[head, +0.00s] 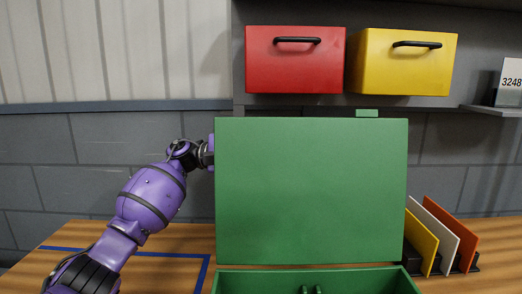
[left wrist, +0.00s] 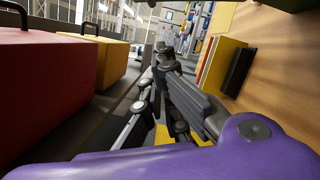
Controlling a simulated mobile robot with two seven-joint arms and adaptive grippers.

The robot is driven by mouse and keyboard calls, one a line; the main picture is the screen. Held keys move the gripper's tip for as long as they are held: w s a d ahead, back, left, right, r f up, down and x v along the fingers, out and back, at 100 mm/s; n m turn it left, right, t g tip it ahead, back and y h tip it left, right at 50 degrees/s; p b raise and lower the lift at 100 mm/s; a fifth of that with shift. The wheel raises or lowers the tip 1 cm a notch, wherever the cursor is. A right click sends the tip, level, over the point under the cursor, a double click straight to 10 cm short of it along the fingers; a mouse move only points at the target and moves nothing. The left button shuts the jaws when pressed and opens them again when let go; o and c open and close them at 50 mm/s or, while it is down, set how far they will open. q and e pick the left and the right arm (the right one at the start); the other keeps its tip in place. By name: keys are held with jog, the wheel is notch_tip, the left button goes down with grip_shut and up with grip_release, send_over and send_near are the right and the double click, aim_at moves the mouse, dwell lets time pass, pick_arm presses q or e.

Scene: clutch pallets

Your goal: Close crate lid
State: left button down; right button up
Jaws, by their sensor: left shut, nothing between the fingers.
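The green crate (head: 385,281) stands on the wooden table, and only its upper part shows at the bottom of the head view. Its green lid (head: 310,190) stands open, roughly upright, with a small tab (head: 367,113) on its top edge. My left arm reaches up to the lid's left edge in the head view, and its gripper is hidden behind the lid. My left gripper (left wrist: 163,62) shows in the left wrist view, shut with nothing in it. Whether it touches the lid cannot be told. My right gripper is not in view.
A red bin (head: 295,68) and a yellow bin (head: 402,68) with black handles sit above and behind the lid. A rack with yellow, white and orange panels (head: 422,240) stands right of the crate. The table at left has a blue line (head: 170,254) and is otherwise clear.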

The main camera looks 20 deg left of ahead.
pick_arm(q)
jog(key=s+d, duration=0.1)
jog(key=s+d+r+p, duration=0.1)
jog(key=d, duration=0.1)
jog(key=d+r, duration=0.1)
jog(key=shift+s+d, duration=0.15)
jog(key=shift+s, duration=0.25)
